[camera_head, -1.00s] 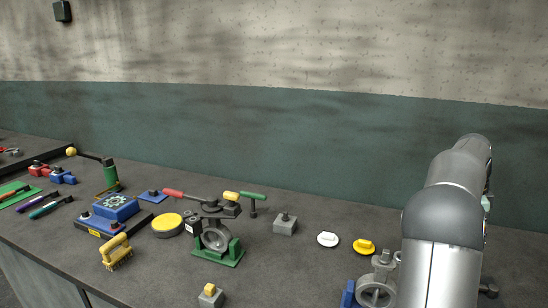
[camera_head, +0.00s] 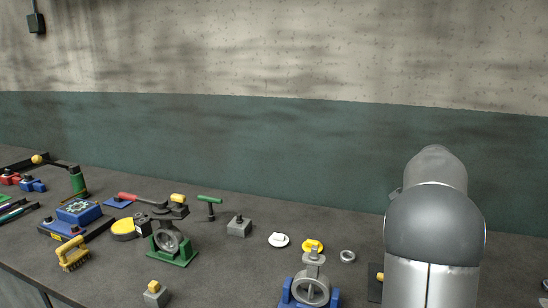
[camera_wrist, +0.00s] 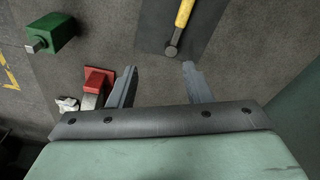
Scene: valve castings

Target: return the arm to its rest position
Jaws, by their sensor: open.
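My arm (camera_head: 432,225) rises at the right of the head view and hides part of the bench behind it. My gripper (camera_wrist: 159,68) shows only in the wrist view. Its two grey fingers are apart with nothing between them. Beyond the fingertips a hammer with a yellow handle (camera_wrist: 184,14) lies on a dark mat (camera_wrist: 215,30). The gripper is apart from it.
In the wrist view a green block (camera_wrist: 55,34) and a red-topped part (camera_wrist: 98,80) lie left of the fingers. In the head view a grey valve on a blue stand (camera_head: 311,290), a yellow knob (camera_head: 313,245) and a grey ring (camera_head: 347,256) are left of my arm.

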